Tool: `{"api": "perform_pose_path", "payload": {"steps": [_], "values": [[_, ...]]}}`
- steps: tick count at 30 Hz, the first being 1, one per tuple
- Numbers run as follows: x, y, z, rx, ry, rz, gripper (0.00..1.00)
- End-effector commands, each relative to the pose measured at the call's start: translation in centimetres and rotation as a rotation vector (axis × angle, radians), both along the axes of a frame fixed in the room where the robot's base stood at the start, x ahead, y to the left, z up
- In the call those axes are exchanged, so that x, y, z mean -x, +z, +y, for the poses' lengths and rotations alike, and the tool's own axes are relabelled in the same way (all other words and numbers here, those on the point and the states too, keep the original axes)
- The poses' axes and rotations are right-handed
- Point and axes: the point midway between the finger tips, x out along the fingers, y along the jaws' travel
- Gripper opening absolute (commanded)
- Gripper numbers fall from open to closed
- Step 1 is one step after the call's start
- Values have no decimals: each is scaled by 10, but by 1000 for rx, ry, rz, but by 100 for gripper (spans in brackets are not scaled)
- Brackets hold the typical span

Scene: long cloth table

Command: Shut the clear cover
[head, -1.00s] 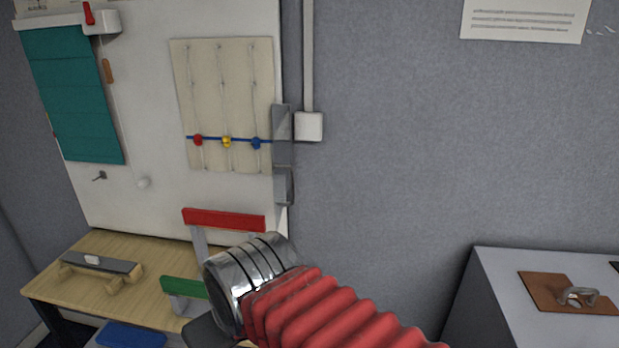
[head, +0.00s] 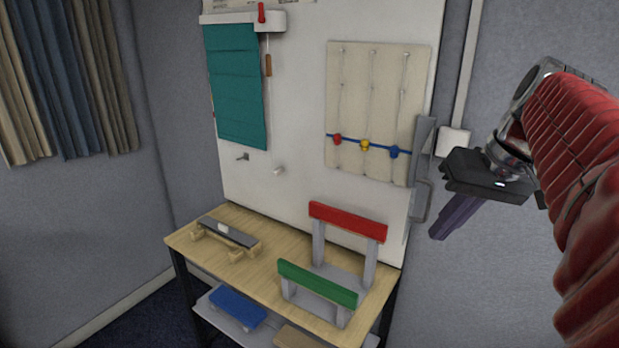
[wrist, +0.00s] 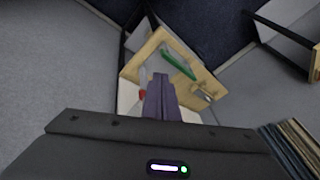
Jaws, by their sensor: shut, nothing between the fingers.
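I cannot make out a clear cover for certain. A grey, glassy-looking panel (head: 422,150) with a handle below it stands at the right edge of the white board, and could be part of one. My gripper (head: 439,234) hangs in front of the wall just right of this panel, pointing down and left. Its purple fingers are together and empty. In the wrist view the fingers (wrist: 161,79) point toward the wooden bench. Whether the gripper touches anything at the board edge cannot be told.
The wooden bench (head: 205,255) carries a red-topped frame (head: 347,221), a green-topped frame (head: 317,283) and a dark bar on wooden blocks (head: 228,232). A blue-topped piece (head: 237,306) sits on the shelf below. A teal blind (head: 237,88) and bead panel (head: 376,115) hang on the board.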

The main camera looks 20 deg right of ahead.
Motion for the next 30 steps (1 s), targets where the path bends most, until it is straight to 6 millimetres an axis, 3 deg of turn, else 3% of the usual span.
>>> {"api": "perform_pose_path", "payload": {"steps": [6,13,18,30], "values": [[3,42,-55,-81,-98,-91,0],[18,78,-100,-130,-163,-180,0],[24,88,-112,-140,-178,-207,0],[23,87,-112,-141,-181,-208,0]]}}
